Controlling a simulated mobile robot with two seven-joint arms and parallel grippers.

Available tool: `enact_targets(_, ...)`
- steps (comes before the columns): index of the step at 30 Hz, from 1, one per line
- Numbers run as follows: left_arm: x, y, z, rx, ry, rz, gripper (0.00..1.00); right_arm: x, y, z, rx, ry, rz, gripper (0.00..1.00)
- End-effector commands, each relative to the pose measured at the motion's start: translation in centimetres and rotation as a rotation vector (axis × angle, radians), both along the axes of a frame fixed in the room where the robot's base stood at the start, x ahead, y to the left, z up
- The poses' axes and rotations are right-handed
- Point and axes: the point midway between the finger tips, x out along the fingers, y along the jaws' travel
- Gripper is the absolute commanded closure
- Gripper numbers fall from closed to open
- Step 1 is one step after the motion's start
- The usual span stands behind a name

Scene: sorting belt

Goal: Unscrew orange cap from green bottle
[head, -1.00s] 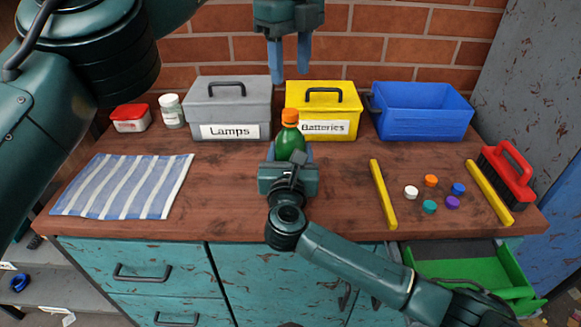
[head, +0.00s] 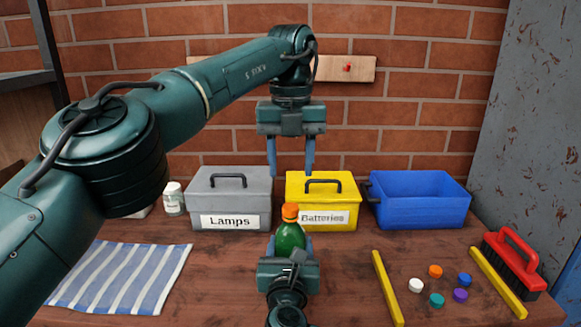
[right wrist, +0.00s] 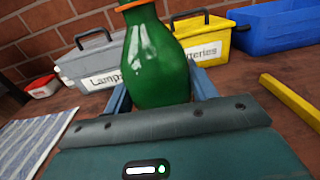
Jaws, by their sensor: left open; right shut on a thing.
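The green bottle (head: 289,239) stands upright on the bench in front of the yellow box. Its orange cap (head: 290,212) is on top. My right gripper (head: 290,248) is shut on the bottle's body from the front. In the right wrist view the bottle (right wrist: 156,62) sits between the two blue fingers, and only the lower rim of the cap (right wrist: 135,4) shows at the top edge. My left gripper (head: 290,170) is open and empty, pointing down, above the cap in the picture and apart from it.
Behind the bottle stand a grey Lamps box (head: 203,187), a yellow Batteries box (head: 345,191) and an open blue bin (head: 421,213). Several loose caps (head: 435,271) lie between two yellow bars (head: 387,288) at right, near a red brush (head: 513,262). A striped cloth (head: 122,277) lies at left.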

Motion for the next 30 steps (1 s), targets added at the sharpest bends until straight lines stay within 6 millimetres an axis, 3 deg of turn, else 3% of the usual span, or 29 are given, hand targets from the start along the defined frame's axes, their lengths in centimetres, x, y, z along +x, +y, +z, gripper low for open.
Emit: enact_targets(30, -0.01, -0.03, 0.0, -0.002, 0.002, -2.254, 0.54, -0.02, 0.01, -0.04, 0.0, 0.001, 0.0, 1.0)
